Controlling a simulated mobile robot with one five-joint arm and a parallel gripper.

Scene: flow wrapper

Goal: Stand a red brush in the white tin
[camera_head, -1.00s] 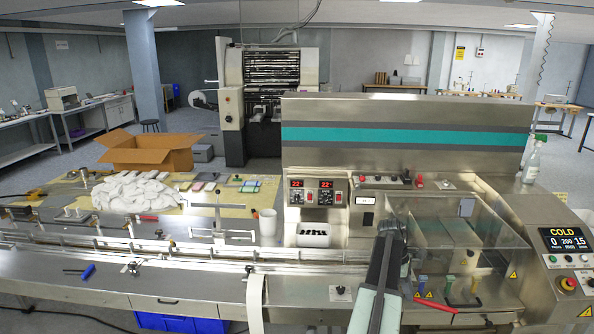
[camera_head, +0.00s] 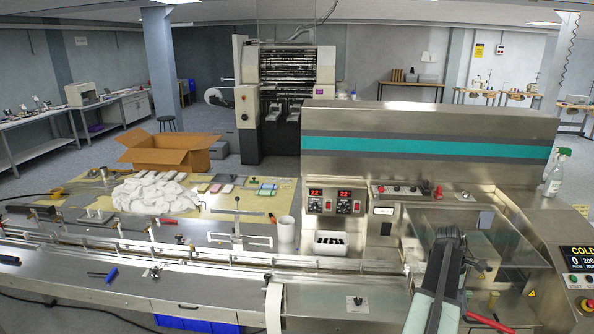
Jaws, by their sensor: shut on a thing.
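The white tin (camera_head: 286,229) stands upright on the far side of the conveyor, left of the small control panel. A thin red stick-like thing (camera_head: 167,221), possibly a brush, lies on the table in front of the white heap. My gripper (camera_head: 448,246) is at the far end of my dark arm, over the steel machine at right, well away from the tin. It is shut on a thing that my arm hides. A red bar (camera_head: 487,323) shows right of my arm; I cannot tell whether it is a brush.
A heap of white pieces (camera_head: 150,195) and an open cardboard box (camera_head: 170,151) are left of the tin. A white tray with dark pieces (camera_head: 331,243) stands right of it. The conveyor rails (camera_head: 200,256) run in front. A blue-handled tool (camera_head: 111,275) lies on the near deck.

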